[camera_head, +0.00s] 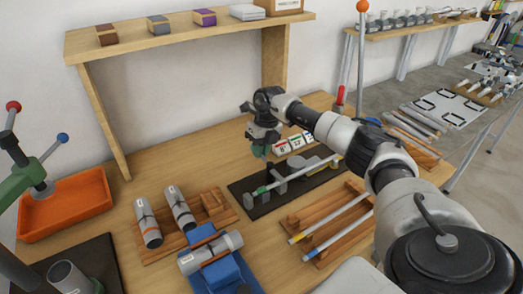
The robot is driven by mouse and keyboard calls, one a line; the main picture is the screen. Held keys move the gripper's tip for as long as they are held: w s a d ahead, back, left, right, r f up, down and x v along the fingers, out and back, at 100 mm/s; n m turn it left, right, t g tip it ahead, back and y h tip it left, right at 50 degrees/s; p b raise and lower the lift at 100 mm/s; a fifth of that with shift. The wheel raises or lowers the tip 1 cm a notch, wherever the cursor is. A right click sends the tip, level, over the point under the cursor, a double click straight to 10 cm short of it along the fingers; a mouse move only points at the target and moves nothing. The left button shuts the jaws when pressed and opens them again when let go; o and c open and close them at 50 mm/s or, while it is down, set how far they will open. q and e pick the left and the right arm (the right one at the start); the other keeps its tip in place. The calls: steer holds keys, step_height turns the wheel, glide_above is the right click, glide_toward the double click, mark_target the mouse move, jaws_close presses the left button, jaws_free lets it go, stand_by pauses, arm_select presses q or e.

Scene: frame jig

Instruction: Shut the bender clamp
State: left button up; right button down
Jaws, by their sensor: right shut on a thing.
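The bender (247,203) is a dark base plate in the middle of the bench with grey blocks and a long silver bar. A green piece shows on the bar near its left end. My right gripper (260,154) points down at the back left part of the bender. It is shut on a small greenish part that looks like the clamp handle (258,151). The gripper hides most of this part, so the clamp's exact position cannot be told. My left gripper is not in view.
A blue block (228,272) holding a grey tube and a wooden rack (160,250) with two tubes stand left of the bender. A wooden rack with rods (325,215) lies right. Numbered blocks (295,143) stand behind. An orange tray (65,207) is far left.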

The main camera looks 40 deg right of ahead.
steer(key=shift+w+r, duration=0.1)
steer(key=shift+r, duration=0.1)
steer(key=c, duration=1.3)
jaws_free()
steer(key=shift+o, duration=0.7)
steer(key=shift+f, duration=0.15)
step_height(320, 180, up, 11)
steer(key=d+b, duration=0.2)
steer(key=shift+f, duration=0.2)
steer(key=shift+f, duration=0.1)
